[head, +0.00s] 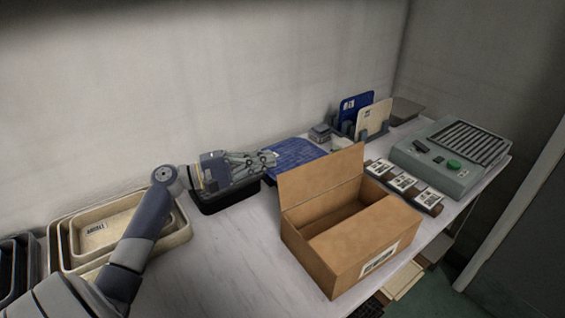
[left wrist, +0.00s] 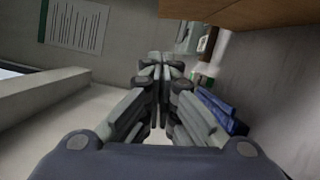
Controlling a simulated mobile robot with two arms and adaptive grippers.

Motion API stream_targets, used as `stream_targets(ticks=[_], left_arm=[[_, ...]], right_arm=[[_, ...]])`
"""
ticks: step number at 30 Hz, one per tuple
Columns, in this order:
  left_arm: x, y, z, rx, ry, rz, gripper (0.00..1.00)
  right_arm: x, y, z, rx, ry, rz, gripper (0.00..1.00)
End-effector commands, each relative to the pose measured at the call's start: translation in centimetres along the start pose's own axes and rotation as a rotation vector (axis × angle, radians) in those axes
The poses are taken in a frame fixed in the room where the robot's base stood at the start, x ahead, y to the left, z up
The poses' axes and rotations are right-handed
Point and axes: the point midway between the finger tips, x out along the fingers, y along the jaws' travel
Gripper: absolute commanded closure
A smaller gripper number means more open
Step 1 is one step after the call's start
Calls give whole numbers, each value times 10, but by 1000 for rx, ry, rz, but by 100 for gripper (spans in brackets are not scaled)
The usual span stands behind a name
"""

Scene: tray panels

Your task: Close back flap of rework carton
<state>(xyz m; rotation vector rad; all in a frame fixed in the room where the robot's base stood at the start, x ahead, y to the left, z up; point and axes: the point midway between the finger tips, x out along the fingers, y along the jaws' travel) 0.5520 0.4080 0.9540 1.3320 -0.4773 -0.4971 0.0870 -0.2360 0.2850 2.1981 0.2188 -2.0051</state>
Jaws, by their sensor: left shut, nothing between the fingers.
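The rework carton (head: 357,257) is a brown cardboard box with a barcode label on its front side, standing on the table right of centre in the head view. Its back flap (head: 321,177) stands up, leaning slightly back, and the box is open with an empty-looking inside. My left gripper (head: 270,157) is shut and empty, to the left of the flap and apart from it, over the blue panel area. It also shows in the left wrist view (left wrist: 161,62), with brown cardboard (left wrist: 235,12) at the top. My right gripper is not in view.
Nested cream trays (head: 165,246) stand at the left, and a black tray (head: 230,198) lies under my left gripper. A blue panel (head: 297,156) lies behind the carton. A grey machine with a green button (head: 462,178) and several labelled blocks (head: 404,183) are on the right.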

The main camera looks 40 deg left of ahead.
Motion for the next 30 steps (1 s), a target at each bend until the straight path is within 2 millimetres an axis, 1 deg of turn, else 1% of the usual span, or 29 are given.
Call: stream_targets(ticks=[1, 5, 9, 13, 15, 21, 24, 30], left_arm=[[8, 3, 1, 0, -2, 1, 100], [34, 5, 1, 0, -2, 3, 100], [65, 5, 1, 1, -2, 2, 100], [92, 4, 1, 0, -2, 1, 100], [93, 3, 14, 0, -2, -3, 100], [97, 2, 34, 0, 0, -1, 100], [98, 1, 38, 0, 0, -1, 100], [98, 0, 39, 0, 0, -1, 100]], right_arm=[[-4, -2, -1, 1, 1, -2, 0], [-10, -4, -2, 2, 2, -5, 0], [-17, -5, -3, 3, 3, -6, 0], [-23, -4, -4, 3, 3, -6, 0], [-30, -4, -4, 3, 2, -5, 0], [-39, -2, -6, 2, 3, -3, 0], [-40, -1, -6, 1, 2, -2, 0], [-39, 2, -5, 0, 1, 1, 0]])
